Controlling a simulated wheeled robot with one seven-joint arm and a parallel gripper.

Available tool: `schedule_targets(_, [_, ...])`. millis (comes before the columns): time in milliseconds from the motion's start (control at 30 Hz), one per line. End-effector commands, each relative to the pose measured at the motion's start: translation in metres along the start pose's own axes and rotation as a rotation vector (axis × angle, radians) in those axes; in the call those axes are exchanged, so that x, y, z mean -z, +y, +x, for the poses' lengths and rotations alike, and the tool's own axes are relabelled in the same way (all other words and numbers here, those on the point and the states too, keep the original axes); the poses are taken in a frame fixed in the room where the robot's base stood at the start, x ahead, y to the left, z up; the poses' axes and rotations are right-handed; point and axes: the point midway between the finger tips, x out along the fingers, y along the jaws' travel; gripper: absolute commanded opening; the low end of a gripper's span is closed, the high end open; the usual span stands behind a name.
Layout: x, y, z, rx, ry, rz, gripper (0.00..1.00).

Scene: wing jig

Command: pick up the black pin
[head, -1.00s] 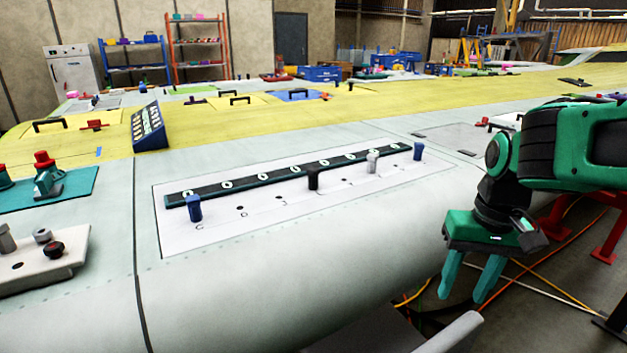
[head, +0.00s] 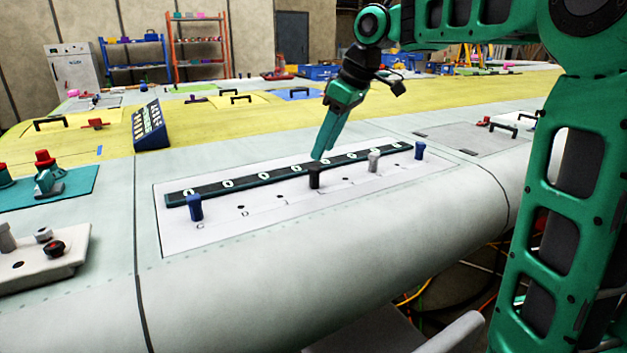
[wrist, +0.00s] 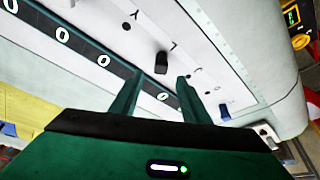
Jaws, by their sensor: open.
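The black pin (head: 314,176) stands upright in the white panel (head: 270,222), near the middle of its row of holes. My gripper (head: 320,153) is above it, pointing down and slightly tilted, apart from the pin as far as I can tell. In the wrist view the open fingers (wrist: 157,84) are empty, and the black pin (wrist: 161,62) shows just beyond the gap between their tips. In the head view the two fingers overlap.
A blue pin (head: 195,208) stands at the panel's left end. A grey pin (head: 374,161) and another blue pin (head: 419,151) stand to the right. A raised dark strip (head: 240,184) with white rings runs behind the row. Empty holes lie between pins.

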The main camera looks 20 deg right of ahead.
Motion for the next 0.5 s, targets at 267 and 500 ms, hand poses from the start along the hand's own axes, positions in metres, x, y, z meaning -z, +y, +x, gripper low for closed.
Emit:
schedule_targets(267, [-0.001, 0.001, 0.03, -0.001, 0.0, 0.004, 0.42])
schedule_targets(500, [-0.003, 0.0, 0.054, 0.001, -0.002, 0.005, 0.42])
